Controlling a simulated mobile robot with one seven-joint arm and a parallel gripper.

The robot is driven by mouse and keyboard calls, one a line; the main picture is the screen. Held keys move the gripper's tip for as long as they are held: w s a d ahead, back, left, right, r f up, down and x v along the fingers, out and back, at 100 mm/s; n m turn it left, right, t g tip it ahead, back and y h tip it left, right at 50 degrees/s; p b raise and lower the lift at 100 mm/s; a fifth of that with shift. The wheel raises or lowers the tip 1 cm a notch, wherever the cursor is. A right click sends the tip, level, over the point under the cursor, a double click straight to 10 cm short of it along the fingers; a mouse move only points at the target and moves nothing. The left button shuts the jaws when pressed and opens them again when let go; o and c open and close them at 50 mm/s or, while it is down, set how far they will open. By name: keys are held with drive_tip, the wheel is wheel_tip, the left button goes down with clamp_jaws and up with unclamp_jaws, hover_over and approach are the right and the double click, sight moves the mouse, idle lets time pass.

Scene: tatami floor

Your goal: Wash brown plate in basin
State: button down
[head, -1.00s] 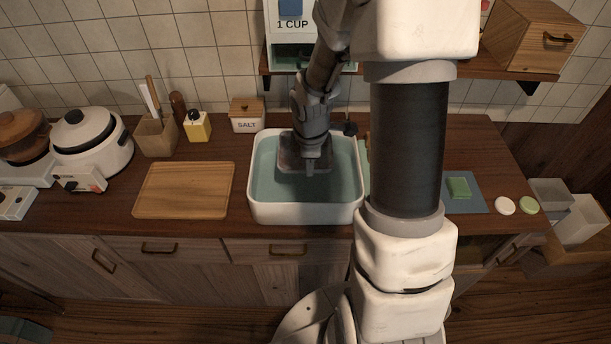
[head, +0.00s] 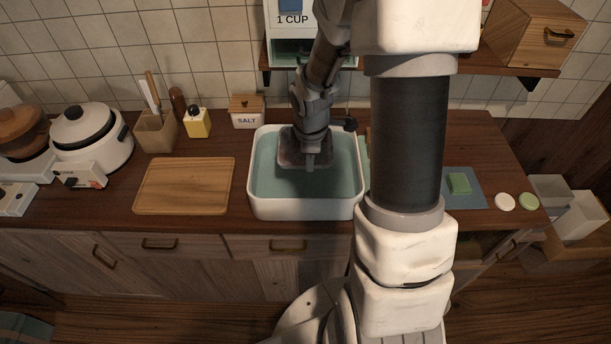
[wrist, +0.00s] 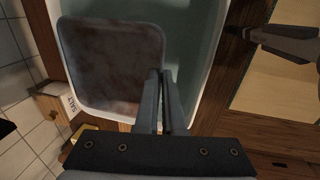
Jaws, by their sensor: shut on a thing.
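A white basin (head: 300,208) with a teal interior stands on the wooden counter in the head view. My gripper (head: 311,166) points down inside it. The brown plate (head: 292,159) shows in the head view under my wrist, partly hidden by it. In the wrist view the plate (wrist: 112,60) is a dark brown rounded square with mottled marks, over the basin (wrist: 212,62). My gripper's fingers (wrist: 161,74) are shut on its edge. I cannot tell whether the plate touches the basin floor.
Left of the basin lie a wooden board (head: 184,186) and a rice cooker (head: 90,140). A salt box (head: 246,113) and a yellow bottle (head: 197,123) stand behind. A green sponge (head: 459,183) lies on a blue mat (head: 478,201) at right. A shelf (head: 490,70) overhangs the back.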

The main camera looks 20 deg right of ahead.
drive_tip(key=shift+r, duration=0.1)
wheel_tip(320, 180, up, 4)
drive_tip(key=p, duration=0.3)
drive_tip(key=shift+p, duration=0.35)
drive_tip(key=shift+a, duration=0.1)
